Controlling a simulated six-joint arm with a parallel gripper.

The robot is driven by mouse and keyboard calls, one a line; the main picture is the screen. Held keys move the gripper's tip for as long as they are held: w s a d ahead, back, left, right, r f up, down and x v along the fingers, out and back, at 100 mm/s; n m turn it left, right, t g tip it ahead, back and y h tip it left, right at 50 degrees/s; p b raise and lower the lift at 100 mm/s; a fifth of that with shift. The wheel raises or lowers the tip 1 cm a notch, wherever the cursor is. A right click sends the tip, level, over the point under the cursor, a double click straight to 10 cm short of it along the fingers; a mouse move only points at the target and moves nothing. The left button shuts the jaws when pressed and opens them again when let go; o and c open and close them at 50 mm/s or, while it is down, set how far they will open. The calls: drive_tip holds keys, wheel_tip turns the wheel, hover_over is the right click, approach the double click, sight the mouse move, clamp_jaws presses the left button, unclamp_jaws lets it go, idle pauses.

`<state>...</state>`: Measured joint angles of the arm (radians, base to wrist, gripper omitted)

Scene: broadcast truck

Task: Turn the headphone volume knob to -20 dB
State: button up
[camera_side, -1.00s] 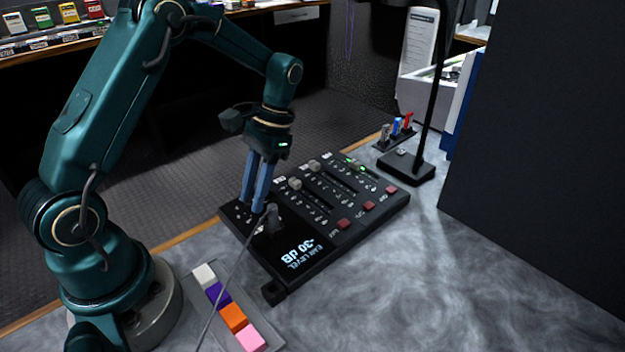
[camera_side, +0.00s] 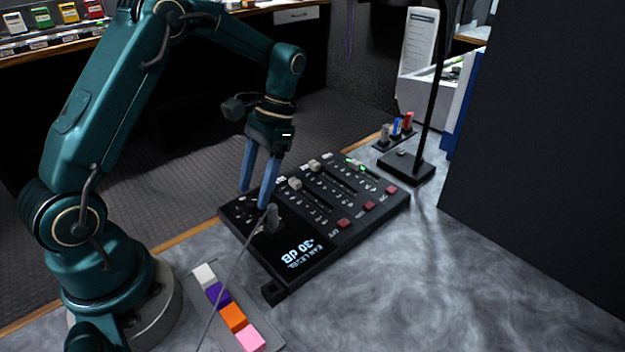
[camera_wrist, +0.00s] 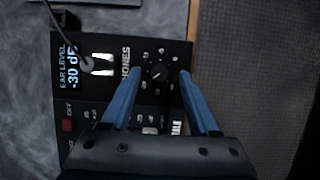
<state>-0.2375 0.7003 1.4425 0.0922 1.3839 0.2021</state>
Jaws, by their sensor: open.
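The headphone volume knob (camera_wrist: 158,73) is a small black dial with a pale pointer line, ringed by white marks, on the black mixer panel. In the side view it is hidden or too small to make out. The mixer display (camera_side: 301,253) reads "EAR LEVEL -30 dB"; it also shows in the wrist view (camera_wrist: 71,70). My gripper (camera_side: 254,198) is open above the left end of the mixer. Contact cannot be told.
A grey plug with a cable (camera_side: 272,219) stands in the mixer beside the display. Faders (camera_side: 314,166) and red buttons (camera_side: 368,206) fill the rest of the panel. A lamp base (camera_side: 407,167) stands behind it. A tray of coloured blocks (camera_side: 233,317) lies in front. The counter at right is clear.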

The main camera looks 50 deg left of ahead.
drive_tip(key=shift+v, duration=1.75)
drive_tip(key=shift+r, duration=0.15)
drive_tip(key=s+d+r+t, duration=0.4)
drive_tip(key=d+r+t, duration=0.1)
drive_tip(key=r, duration=0.5)
drive_tip(key=s+d+f+t, duration=0.2)
drive_tip(key=s+d+t, duration=0.1)
drive_tip(key=s+t, duration=0.2)
drive_tip(key=shift+s+f, duration=0.4)
drive_tip(key=shift+s, duration=0.75)
